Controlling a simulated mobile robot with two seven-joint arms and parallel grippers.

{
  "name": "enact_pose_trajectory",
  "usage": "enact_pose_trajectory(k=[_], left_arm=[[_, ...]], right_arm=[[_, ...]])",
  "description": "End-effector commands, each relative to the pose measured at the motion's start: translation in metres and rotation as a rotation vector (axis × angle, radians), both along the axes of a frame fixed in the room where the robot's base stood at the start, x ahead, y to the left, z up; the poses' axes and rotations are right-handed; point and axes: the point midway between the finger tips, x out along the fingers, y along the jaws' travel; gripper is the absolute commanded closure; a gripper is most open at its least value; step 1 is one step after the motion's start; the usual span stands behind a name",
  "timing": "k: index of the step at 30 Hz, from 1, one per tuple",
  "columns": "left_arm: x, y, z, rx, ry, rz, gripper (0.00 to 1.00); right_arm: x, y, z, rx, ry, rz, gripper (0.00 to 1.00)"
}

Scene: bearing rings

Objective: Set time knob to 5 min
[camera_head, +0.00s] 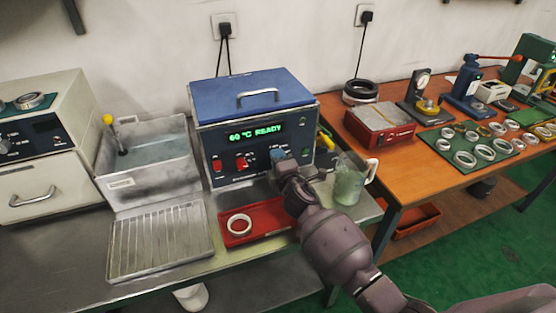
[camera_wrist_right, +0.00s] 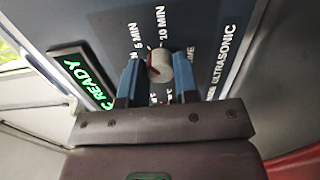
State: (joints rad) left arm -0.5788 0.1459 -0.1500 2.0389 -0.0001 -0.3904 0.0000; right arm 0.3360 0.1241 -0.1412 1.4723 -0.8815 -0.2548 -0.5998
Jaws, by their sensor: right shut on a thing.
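The time knob (camera_wrist_right: 160,66) is a pale round dial with a red pointer mark, on the dark blue front panel of the ultrasonic bath (camera_head: 253,104). In the right wrist view, labels reading 5 MIN and 10 MIN lie above it; I cannot tell exactly which the red mark faces. My right gripper (camera_wrist_right: 157,78) is shut on the knob, one blue finger on each side. In the head view the right gripper (camera_head: 278,156) is at the panel's right part and hides the knob. My left gripper is not in view.
A red tray (camera_head: 262,221) with a pale ring (camera_head: 239,225) lies in front. A glass beaker (camera_head: 349,179) stands close to the right of my arm.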

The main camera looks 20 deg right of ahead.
Motion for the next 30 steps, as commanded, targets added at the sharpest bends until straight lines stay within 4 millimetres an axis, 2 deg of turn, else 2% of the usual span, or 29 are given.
enact_pose_trajectory(k=[9, 22, 23, 27, 30], left_arm=[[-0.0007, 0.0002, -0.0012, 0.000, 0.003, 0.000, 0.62], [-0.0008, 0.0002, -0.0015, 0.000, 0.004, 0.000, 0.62], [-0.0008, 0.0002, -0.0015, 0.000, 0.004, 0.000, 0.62], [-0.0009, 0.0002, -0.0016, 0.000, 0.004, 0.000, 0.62], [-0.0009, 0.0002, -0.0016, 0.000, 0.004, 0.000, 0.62]], right_arm=[[-0.0003, 0.0001, -0.0008, 0.083, 0.004, 0.000, 0.95], [-0.0003, 0.0002, -0.0009, 0.090, 0.004, 0.001, 0.95], [-0.0003, 0.0002, -0.0009, 0.090, 0.004, 0.001, 0.69], [-0.0002, 0.0002, -0.0007, 0.089, 0.004, 0.001, 0.47], [-0.0001, 0.0002, -0.0006, 0.089, 0.004, 0.001, 0.46]])
